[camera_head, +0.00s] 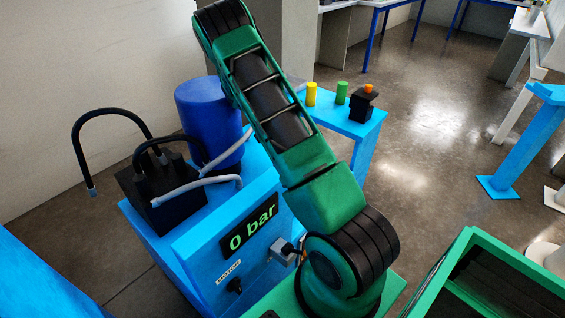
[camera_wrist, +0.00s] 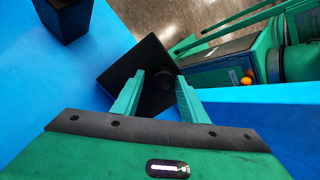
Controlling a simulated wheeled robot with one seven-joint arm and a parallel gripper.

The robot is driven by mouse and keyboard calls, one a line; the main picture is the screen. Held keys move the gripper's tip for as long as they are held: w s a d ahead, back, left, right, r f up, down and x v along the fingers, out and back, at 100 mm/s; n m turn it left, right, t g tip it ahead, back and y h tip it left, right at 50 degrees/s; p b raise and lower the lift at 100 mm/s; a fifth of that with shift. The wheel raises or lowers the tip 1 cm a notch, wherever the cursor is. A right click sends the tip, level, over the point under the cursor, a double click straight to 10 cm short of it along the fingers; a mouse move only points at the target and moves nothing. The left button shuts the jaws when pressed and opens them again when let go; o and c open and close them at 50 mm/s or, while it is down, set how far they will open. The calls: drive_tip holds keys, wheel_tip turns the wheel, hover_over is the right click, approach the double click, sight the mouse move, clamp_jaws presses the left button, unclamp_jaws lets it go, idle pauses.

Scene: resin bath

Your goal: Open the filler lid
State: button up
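In the wrist view, my gripper (camera_wrist: 160,82) is open, its two green fingers apart. A dark square plate (camera_wrist: 118,72) lies under the fingertips, with a round dark knob-like part between them. It may be the filler lid, but I cannot be sure; it looks flat, and I cannot tell whether the fingers touch it. In the head view, my arm crosses the machine (camera_head: 195,262) and my gripper is not visible. The blue machine shows a "0 bar" display (camera_head: 249,227) and carries a blue cylinder (camera_head: 207,110) and a black box (camera_head: 172,190) with hoses.
A blue side table (camera_head: 335,122) holds a yellow cylinder (camera_head: 311,94), a green cylinder (camera_head: 342,92) and a small black block (camera_head: 362,105) with an orange top. A second dark block (camera_wrist: 65,15) stands near the plate in the wrist view. Open floor (camera_head: 425,130) lies to the right.

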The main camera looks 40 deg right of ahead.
drive_tip(key=shift+r, duration=0.1)
drive_tip(key=s+a+r, duration=0.1)
drive_tip(key=a+r, duration=0.9)
drive_tip(key=a, duration=0.1)
drive_tip(key=shift+s+a+r, duration=0.3)
drive_tip(key=shift+r, duration=0.1)
idle(0.5)
